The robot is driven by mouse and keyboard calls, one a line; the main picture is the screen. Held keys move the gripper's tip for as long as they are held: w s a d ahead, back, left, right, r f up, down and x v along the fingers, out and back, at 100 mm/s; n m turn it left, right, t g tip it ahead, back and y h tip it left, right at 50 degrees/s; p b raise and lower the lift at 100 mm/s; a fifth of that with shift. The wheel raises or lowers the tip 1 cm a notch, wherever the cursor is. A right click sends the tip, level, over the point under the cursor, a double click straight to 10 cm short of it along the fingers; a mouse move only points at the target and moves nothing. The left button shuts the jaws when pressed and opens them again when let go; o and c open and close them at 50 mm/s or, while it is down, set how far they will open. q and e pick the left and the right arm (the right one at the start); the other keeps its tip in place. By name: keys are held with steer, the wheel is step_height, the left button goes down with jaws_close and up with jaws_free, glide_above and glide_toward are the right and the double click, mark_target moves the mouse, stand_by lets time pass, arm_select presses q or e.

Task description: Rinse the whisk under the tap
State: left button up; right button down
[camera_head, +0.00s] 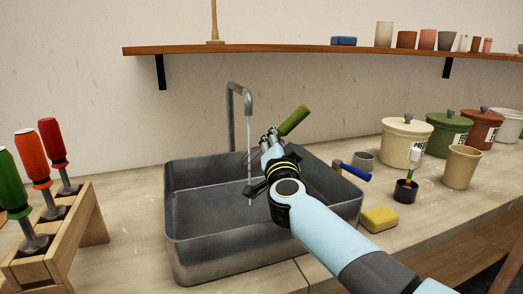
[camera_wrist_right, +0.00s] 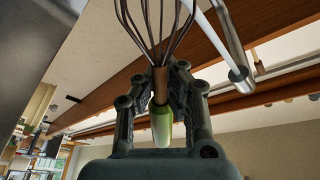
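My right gripper (camera_head: 270,139) is over the grey metal sink (camera_head: 200,240), shut on the whisk. The whisk's green handle (camera_head: 295,120) points up and to the right, away from the tap. In the right wrist view the gripper's fingers flank the whisk (camera_wrist_right: 161,72) at its brown collar and green handle, with the wire loops beyond them. The metal tap (camera_head: 232,110) stands at the sink's back, and a thin stream of water (camera_head: 249,180) falls from its spout. The wires appear close to the stream; whether water touches them I cannot tell. My left gripper is out of view.
A yellow sponge (camera_head: 380,219), blue-handled tool (camera_head: 352,173), grey cup (camera_head: 364,160), black pot (camera_head: 405,191) and lidded canisters (camera_head: 405,145) stand to the right. A shelf (camera_head: 280,48) runs above.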

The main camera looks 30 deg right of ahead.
steer(key=shift+s+a, duration=0.1)
steer(key=shift+a, duration=0.15)
steer(key=s+d+p, duration=0.2)
steer(key=s+p, duration=0.1)
steer(key=s, duration=0.2)
steer(key=shift+s+d, duration=0.15)
steer(key=shift+s, duration=0.15)
steer(key=shift+r, duration=0.1)
stand_by(0.6)
